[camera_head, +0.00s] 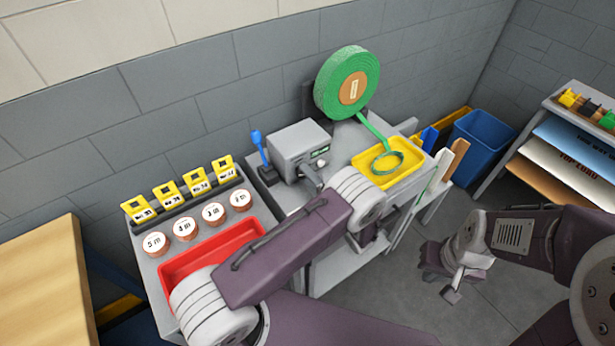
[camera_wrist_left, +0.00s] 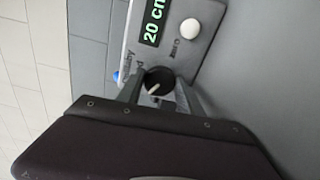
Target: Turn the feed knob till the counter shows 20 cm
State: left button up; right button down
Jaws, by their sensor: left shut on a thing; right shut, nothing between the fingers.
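The feed counter is a grey box (camera_head: 298,143) on the grey bench; its small green display (camera_head: 322,150) is too small to read in the head view. In the left wrist view the display (camera_wrist_left: 152,24) reads 20 cm in green. The black feed knob (camera_wrist_left: 158,79) with a white pointer line is below it, and a white button (camera_wrist_left: 190,28) marked zero is beside the display. My left gripper (camera_head: 316,182) is at the front of the box, its fingers shut on the knob. My right gripper (camera_head: 449,282) is shut and empty, above the floor at the right.
A green webbing roll (camera_head: 347,83) stands behind a yellow tray (camera_head: 366,160), its strap running into the tray. A red tray (camera_head: 176,270), labelled discs (camera_head: 186,229) and yellow tags (camera_head: 167,195) are at the left. A blue bin (camera_head: 482,138) stands at the right.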

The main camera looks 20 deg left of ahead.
pick_arm(q)
jog(key=o, duration=1.4)
jog(key=shift+d, duration=0.1)
jog(key=b+v, duration=0.1)
jog(key=v, duration=0.8)
